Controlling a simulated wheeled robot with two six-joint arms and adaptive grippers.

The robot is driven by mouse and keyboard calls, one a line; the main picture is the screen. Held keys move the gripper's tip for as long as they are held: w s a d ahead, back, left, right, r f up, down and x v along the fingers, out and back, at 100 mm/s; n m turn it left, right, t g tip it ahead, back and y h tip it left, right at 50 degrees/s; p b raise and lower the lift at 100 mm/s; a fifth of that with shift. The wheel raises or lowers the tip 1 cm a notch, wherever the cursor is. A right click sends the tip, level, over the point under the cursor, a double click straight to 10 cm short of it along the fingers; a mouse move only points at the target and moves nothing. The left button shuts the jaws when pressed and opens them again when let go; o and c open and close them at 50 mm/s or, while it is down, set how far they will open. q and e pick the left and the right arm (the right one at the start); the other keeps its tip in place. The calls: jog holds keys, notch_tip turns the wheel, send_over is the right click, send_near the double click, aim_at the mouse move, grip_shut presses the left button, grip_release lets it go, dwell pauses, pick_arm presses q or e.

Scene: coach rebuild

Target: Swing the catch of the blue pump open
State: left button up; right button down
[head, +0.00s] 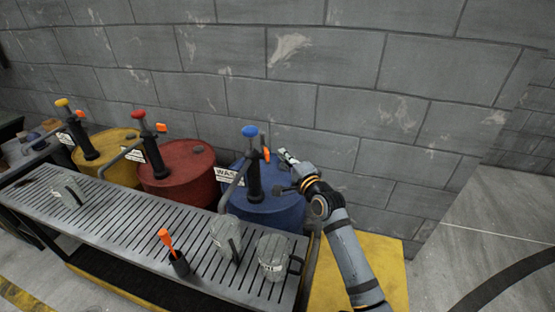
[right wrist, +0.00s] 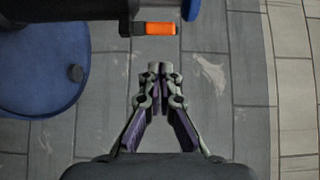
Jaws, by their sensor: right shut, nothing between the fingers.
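The blue pump (head: 254,180) stands on the blue drum (head: 268,208), with a blue knob (head: 250,131) on top and a dark spout. Its orange catch (head: 266,154) is at the right side of the pump head. In the right wrist view the catch (right wrist: 160,28) lies just beyond my fingertips, with a visible gap. My right gripper (head: 284,155) is to the right of the pump head, close to the catch. In the wrist view its fingers (right wrist: 160,70) are shut and empty. My left gripper is out of view.
The red drum (head: 180,170) and yellow drum (head: 110,155) with similar pumps stand to the left. A slatted bench (head: 130,228) in front bears clear jugs (head: 274,258) and an orange-handled tool (head: 167,240) in a dark holder. A grey block wall (head: 340,90) is close behind.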

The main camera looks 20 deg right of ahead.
aim_at(268, 157)
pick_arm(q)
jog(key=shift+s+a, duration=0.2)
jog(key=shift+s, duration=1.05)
pick_arm(e)
jog(key=shift+a+r, duration=0.1)
jog(key=shift+a, duration=1.1)
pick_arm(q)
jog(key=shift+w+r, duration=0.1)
pick_arm(e)
jog(key=a+p, duration=0.2)
jog(key=shift+a+r+p, duration=0.15)
jog(key=shift+a+p, duration=0.1)
jog(key=shift+p, duration=0.05)
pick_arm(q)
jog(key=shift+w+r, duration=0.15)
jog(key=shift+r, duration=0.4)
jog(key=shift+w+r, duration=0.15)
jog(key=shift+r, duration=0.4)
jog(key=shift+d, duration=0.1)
pick_arm(e)
jog(key=shift+d, duration=0.1)
